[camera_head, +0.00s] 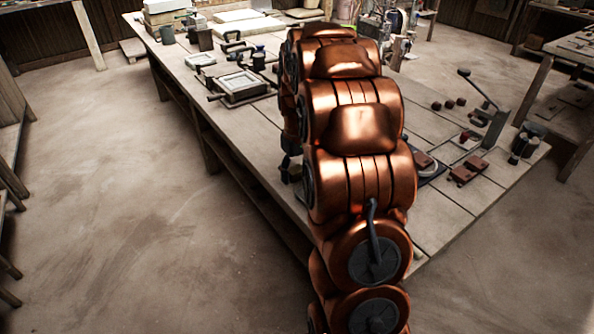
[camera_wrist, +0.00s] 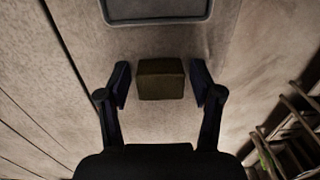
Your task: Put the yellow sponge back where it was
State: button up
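The sponge, a dark olive-yellow block (camera_wrist: 161,79), is in the middle of the wrist view. My gripper (camera_wrist: 161,84) is open, with one dark finger on each side of the block. A narrow gap shows between each finger and the block. What the block rests on is hard to tell in the dim light. In the head view my copper arm covers the middle of the table, and I cannot make out the sponge there.
A grey-rimmed tray (camera_wrist: 157,20) lies just beyond the block in the wrist view. The long wooden table (camera_head: 225,135) carries a framed press (camera_head: 241,86) at left, a lever tool (camera_head: 487,108) and reddish blocks (camera_head: 468,170) at right. Open floor (camera_head: 120,200) lies left.

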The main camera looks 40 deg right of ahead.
aim_at(297, 170)
dwell(0.3)
notch_tip(297, 170, up, 12)
jog(key=shift+r, duration=0.15)
dwell(0.4)
jog(key=s+a+f+g, duration=0.2)
jog(key=s+a+f, duration=0.1)
jog(key=s+a, duration=1.65)
jog(key=shift+n+g, duration=0.3)
jog(key=shift+g, duration=0.1)
jog(key=s+a+f, duration=0.1)
jog(key=s, duration=0.2)
jog(key=s+a+f, duration=0.1)
jog(key=s+a, duration=0.1)
jog(key=s, duration=0.2)
jog(key=s+a+f, duration=0.1)
jog(key=s+f, duration=0.1)
jog(key=s, duration=0.2)
jog(key=shift+a+f, duration=0.1)
jog(key=shift+a, duration=0.1)
jog(key=shift+w, duration=0.1)
jog(key=shift+t, duration=0.5)
notch_tip(297, 170, up, 20)
jog(key=p, duration=1.8)
jog(key=shift+w+f+p, duration=0.1)
jog(key=shift+f+p, duration=0.15)
jog(key=shift+p, duration=0.05)
